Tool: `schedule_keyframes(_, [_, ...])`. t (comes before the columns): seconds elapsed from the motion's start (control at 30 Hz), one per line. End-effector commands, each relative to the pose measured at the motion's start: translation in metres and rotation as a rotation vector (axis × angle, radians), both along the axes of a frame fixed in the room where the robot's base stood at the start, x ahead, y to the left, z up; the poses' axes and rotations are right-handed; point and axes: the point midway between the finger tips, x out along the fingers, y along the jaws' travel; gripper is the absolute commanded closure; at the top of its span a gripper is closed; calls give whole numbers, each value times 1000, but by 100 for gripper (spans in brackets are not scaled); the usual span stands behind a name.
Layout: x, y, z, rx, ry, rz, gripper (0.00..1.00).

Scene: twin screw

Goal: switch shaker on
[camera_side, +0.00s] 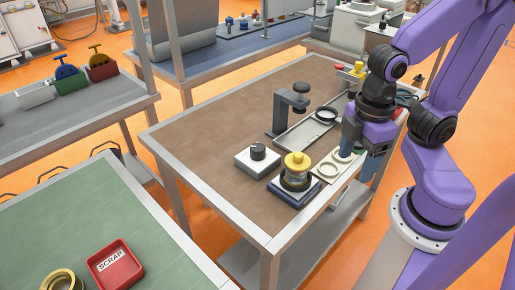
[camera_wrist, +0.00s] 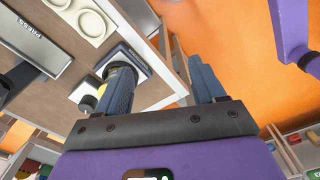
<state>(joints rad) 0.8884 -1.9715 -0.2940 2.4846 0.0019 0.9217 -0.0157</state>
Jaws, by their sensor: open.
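The shaker (camera_side: 297,185) is a dark blue and white base carrying a round stack with a yellow top, near the table's front edge. Beside it on the left is a white box (camera_side: 250,162) with a black knob (camera_side: 258,151). Both show in the wrist view, the shaker (camera_wrist: 137,63) partly behind a finger and the knob (camera_wrist: 88,102) left of that finger. My gripper (camera_side: 360,160) is open and empty, right of the shaker and above the table's right edge. In the wrist view its two fingers (camera_wrist: 162,82) stand wide apart. Which way the knob is set cannot be told.
A cream plate with two round seats (camera_side: 331,168) lies between shaker and gripper. Behind stand a grey press post (camera_side: 283,115) and a long tray (camera_side: 305,135) with a black ring. The brown tabletop (camera_side: 205,135) is clear on the left. A red scrap bin (camera_side: 115,268) sits on the green table.

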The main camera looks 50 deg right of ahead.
Motion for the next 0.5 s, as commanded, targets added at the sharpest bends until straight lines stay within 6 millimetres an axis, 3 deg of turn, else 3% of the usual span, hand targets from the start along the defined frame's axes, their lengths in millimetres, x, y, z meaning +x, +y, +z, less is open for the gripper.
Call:
schedule_keyframes(0.17, [37,18,14,-4,-1,-3,31])
schedule_keyframes(0.5, [147,41,46,-18,2,4,31])
